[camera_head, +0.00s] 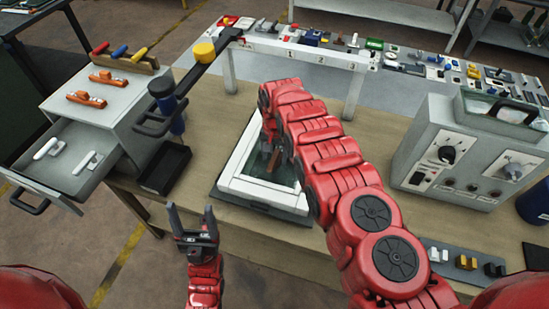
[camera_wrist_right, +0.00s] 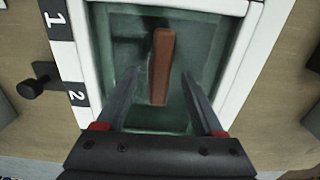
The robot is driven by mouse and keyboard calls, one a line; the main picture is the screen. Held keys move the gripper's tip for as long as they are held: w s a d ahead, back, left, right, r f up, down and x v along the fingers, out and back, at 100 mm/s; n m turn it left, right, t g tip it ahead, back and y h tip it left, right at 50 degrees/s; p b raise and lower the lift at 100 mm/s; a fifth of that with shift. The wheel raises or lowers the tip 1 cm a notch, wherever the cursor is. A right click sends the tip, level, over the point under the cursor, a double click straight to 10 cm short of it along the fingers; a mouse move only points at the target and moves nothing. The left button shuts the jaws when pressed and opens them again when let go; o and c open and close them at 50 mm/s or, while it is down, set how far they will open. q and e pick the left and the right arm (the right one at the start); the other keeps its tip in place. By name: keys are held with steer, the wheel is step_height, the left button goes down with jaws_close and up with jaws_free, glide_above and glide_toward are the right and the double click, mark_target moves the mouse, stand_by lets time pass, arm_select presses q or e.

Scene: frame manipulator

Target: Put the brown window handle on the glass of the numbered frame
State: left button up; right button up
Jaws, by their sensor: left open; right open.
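The brown window handle (camera_wrist_right: 162,62) lies on the green-tinted glass (camera_wrist_right: 205,25) of the white numbered frame. It also shows partly in the head view (camera_head: 275,158), beside my right arm. Black labels 1 and 2 (camera_wrist_right: 66,55) run along the frame's left side in the wrist view. The white frame (camera_head: 262,190) lies flat on the table in the head view. My right gripper (camera_wrist_right: 160,78) is open, with a finger on each side of the handle and a gap to both. My left gripper (camera_head: 191,222) is open and empty, in front of the table's edge.
A grey cabinet (camera_head: 125,105) at left has orange-brown handles (camera_head: 86,99) on top and an open drawer (camera_head: 45,185) with white handles. A black tray (camera_head: 164,168) stands left of the frame. A control box (camera_head: 460,150) stands at right. A numbered white rack (camera_head: 300,52) stands behind.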

mark_target(275, 157)
step_height(275, 157, up, 8)
steer(key=b, duration=0.3)
steer(key=shift+f, duration=0.15)
steer(key=shift+r+p, duration=0.95)
steer(key=shift+r, duration=0.55)
steer(key=shift+f, duration=0.1)
